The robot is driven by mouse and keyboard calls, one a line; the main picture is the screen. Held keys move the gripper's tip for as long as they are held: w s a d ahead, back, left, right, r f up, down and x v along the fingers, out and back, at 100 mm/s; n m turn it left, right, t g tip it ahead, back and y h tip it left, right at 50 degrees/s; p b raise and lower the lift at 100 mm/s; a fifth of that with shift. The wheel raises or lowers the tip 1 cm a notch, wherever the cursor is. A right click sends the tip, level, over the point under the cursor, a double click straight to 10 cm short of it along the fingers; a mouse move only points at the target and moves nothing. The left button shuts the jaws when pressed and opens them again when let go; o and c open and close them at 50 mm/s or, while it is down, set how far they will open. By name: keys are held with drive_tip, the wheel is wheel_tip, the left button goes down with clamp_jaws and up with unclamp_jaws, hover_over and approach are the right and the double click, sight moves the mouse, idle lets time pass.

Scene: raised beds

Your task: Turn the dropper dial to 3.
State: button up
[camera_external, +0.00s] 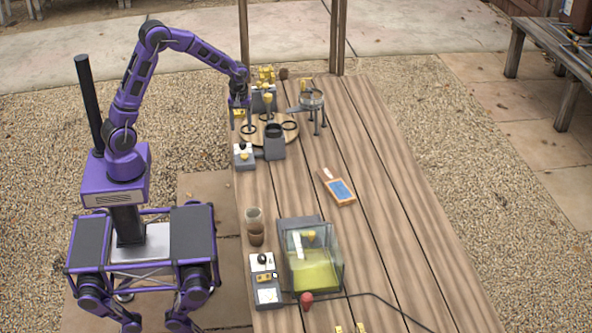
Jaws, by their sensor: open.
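One box (243,157) stands just in front of my gripper, near the board. The other box (264,278) stands nearer, beside a clear tank (313,258). I cannot tell which knob is the dropper dial, and their numbers are too small to read.
Stacked brown cups (255,227), a blue-faced slate (339,188) and a red bulb (306,301) with a dark cable lie nearer. The table's right side is mostly clear.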

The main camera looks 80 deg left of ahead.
sight(247, 145)
wheel_tip(247, 145, down, 8)
drive_tip(key=shift+r+b, duration=0.1)
drive_tip(key=shift+b, duration=0.2)
clamp_jaws()
